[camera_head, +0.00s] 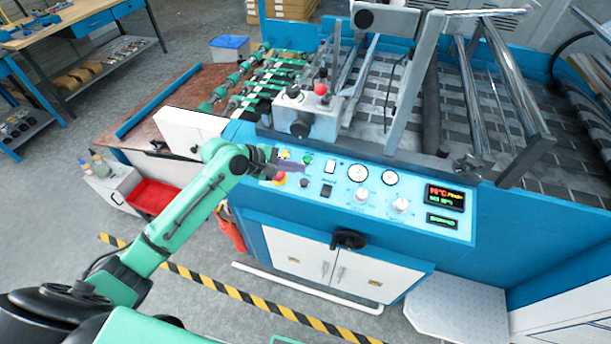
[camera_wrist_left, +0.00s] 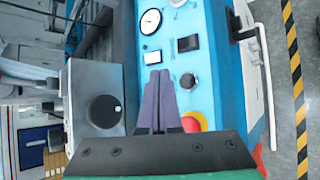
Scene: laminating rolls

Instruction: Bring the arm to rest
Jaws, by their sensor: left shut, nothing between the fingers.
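My left arm (camera_head: 190,210) reaches in from the lower left in the head view. Its gripper (camera_head: 303,166) is over the left end of the machine's blue control panel (camera_head: 340,198), close to the buttons there. In the left wrist view the two purple-grey fingers (camera_wrist_left: 158,88) are together with nothing between them. A red and yellow emergency button (camera_wrist_left: 194,122) is just right of the fingers; in the head view it is partly behind the gripper. I cannot tell whether the fingers touch the panel. My right gripper is in neither view.
A grey box with a black knob (camera_wrist_left: 103,110) stands close beside the fingers. The laminating machine's rollers and metal frame (camera_head: 500,80) rise behind the panel. A red crate (camera_head: 152,196) and a yellow-black floor stripe (camera_head: 240,295) lie left and below. The grey floor is open at left.

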